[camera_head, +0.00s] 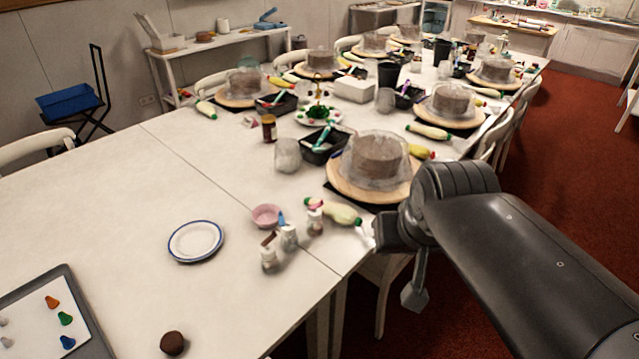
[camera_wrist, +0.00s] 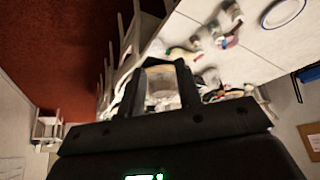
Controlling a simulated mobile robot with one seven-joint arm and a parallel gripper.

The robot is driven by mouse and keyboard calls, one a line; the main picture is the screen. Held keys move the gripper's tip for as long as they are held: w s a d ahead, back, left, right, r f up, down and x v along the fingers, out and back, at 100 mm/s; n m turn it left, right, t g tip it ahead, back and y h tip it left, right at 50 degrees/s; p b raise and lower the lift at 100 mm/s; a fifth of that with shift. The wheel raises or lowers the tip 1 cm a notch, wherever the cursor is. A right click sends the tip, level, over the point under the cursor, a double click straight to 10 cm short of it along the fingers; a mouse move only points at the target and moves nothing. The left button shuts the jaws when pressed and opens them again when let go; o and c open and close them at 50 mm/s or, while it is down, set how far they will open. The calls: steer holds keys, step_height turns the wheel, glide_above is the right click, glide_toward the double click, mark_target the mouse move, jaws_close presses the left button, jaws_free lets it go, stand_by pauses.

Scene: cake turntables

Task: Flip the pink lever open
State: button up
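I cannot make out a pink lever for certain in either view. The fingers are hardly readable there.
Small jars (camera_head: 289,237) stand near the bowl. A blue-rimmed plate (camera_head: 196,241), a dark brown round piece (camera_head: 172,343) and a tablet-like board (camera_head: 55,315) lie on the near table (camera_head: 120,190). More domed cakes, black trays and cups crowd the far end. Chairs line the right edge.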

steer(key=w+a, duration=0.2)
steer(key=w, duration=0.9)
steer(key=m+g+h, duration=0.1)
steer(key=m, duration=0.1)
glide_above(321, 205)
steer(key=s, duration=0.4)
step_height(321, 205, down, 16)
steer(key=x, duration=0.6)
steer(key=a+x, duration=0.1)
steer(key=x, duration=0.3)
steer(key=shift+w+f, duration=0.1)
steer(key=shift+w, duration=0.05)
steer(key=shift+c, duration=0.5)
jaws_close()
